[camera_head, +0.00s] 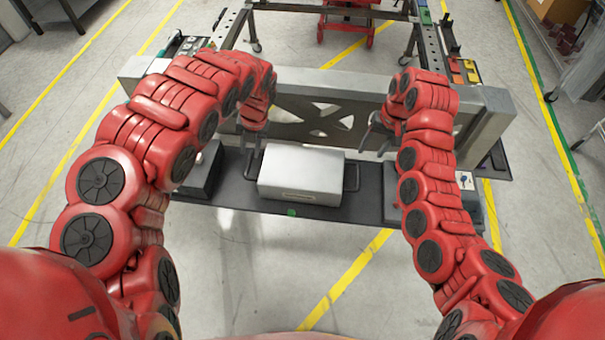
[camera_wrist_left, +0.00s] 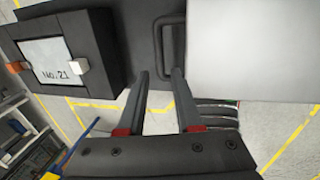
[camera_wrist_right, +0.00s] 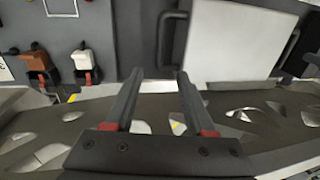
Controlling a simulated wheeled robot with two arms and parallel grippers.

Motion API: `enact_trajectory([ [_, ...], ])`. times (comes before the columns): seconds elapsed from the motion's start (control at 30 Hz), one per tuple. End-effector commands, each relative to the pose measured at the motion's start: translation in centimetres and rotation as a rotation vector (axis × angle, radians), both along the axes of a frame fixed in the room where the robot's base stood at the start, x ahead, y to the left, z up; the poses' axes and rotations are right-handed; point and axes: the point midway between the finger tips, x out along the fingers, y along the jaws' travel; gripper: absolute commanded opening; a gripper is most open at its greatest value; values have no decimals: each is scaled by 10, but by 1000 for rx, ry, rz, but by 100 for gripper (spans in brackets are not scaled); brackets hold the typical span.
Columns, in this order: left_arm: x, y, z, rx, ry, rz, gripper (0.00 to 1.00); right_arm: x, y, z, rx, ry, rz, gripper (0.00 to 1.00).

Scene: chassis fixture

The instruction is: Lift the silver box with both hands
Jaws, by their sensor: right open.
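The silver box (camera_head: 301,174) sits on a dark shelf with a dark handle on each side. My left gripper (camera_head: 252,152) hangs at the box's left side. In the left wrist view its fingers (camera_wrist_left: 160,72) are apart, with the left handle (camera_wrist_left: 171,45) just beyond the tips and nothing held. The silver box (camera_wrist_left: 250,50) fills the upper right there. My right gripper (camera_head: 376,140) is above and right of the box. In the right wrist view its fingers (camera_wrist_right: 160,72) are apart and empty, with the nearer handle (camera_wrist_right: 172,40) beyond them and the silver box (camera_wrist_right: 231,40) beside it.
The dark shelf (camera_head: 235,190) also carries a black box labelled No.21 (camera_wrist_left: 75,50) left of the silver box. A grey metal beam with cut-outs (camera_head: 340,90) runs behind the box, close to both grippers. Open floor lies in front of the shelf.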

Motion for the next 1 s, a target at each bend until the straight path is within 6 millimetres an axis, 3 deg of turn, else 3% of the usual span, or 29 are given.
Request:
enact_trajectory([
  [0.53, -1, 20, -101, -2, 4, 1, 34, 0, 17, -99, -5, 4, 3, 55],
  [0.8, 1, 25, -120, -1, 0, 0, 34, 0, 22, -121, -5, 3, 4, 55],
  [1.0, 2, 26, -123, 1, -1, 0, 34, 1, 23, -124, -3, 0, 2, 55],
])
